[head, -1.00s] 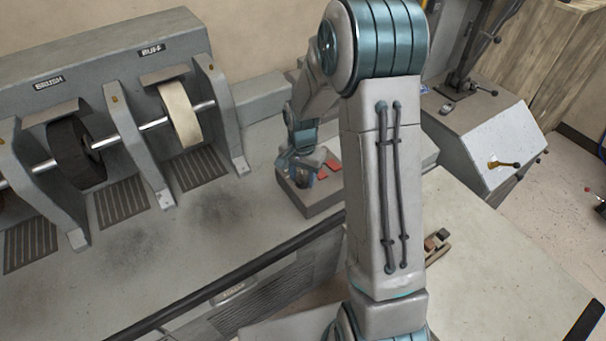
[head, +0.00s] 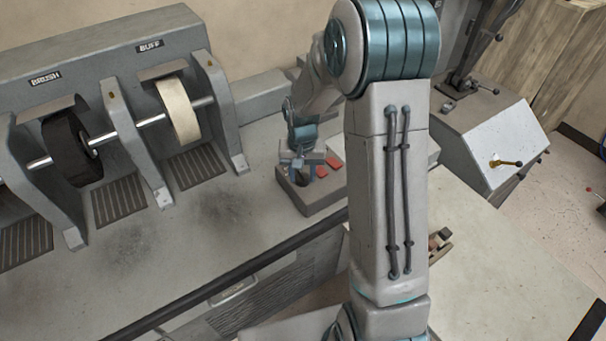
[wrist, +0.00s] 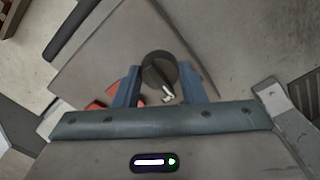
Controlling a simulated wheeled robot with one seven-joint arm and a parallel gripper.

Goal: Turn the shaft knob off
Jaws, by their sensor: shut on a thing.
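The shaft knob (wrist: 158,70) is a dark round knob with a pale pointer mark, seen in the wrist view between my two blue fingers. It sits on a grey control box (head: 318,203) on the bench, which also carries red buttons (head: 328,168). My gripper (wrist: 158,88) is shut on the knob, one finger at each side. In the head view my gripper (head: 300,172) is small above the box's left part, and it mostly hides the knob there. The pale mark points toward the lower right in the wrist view.
A grey machine with a dark brush wheel (head: 75,147) and a pale buff wheel (head: 178,110) on a shaft stands to the left. Another machine with a brass lever (head: 505,163) stands at right. My arm covers the middle of the head view.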

